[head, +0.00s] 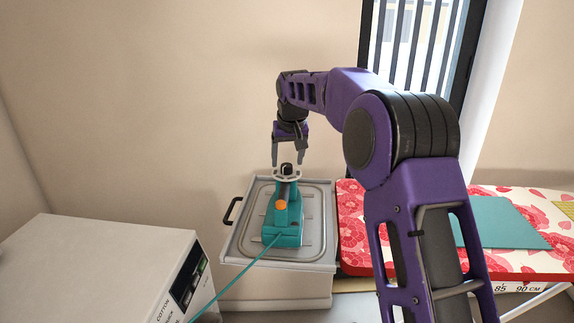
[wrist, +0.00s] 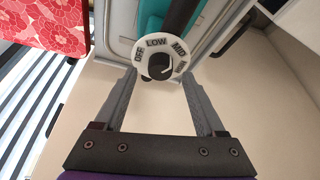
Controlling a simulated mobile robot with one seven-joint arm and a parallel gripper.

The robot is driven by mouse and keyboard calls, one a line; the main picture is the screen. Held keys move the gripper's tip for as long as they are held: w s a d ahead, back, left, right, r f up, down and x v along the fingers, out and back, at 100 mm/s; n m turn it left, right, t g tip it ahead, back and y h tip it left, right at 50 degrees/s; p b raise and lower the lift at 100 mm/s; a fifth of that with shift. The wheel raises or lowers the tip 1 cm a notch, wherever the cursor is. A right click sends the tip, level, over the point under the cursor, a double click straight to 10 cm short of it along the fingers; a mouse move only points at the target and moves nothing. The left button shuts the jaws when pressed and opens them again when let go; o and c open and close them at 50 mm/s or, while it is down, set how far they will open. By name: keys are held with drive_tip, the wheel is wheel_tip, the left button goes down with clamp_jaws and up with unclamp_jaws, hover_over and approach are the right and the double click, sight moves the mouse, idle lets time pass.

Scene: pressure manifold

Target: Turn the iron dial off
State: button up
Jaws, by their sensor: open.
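The teal iron (head: 284,222) with an orange button stands on a grey tray (head: 236,248). Its dial, a dark knob on a white disc (head: 293,179), is at the iron's far end, beneath my gripper (head: 288,163). In the wrist view the dial's knob (wrist: 160,66) is ringed by OFF, LOW, MID and a partly hidden last label. The knob's pointer setting is too small to tell surely. My gripper (wrist: 153,77) is open, with one finger on each side of the dial. No clear contact with the knob shows.
A teal cord (head: 236,285) runs from the iron to the lower left. A white appliance (head: 100,265) stands at left. A red floral ironing board (head: 355,225) with a teal mat (head: 500,222) is at right. A beige wall is behind.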

drive_tip(key=shift+x, duration=1)
clamp_jaws()
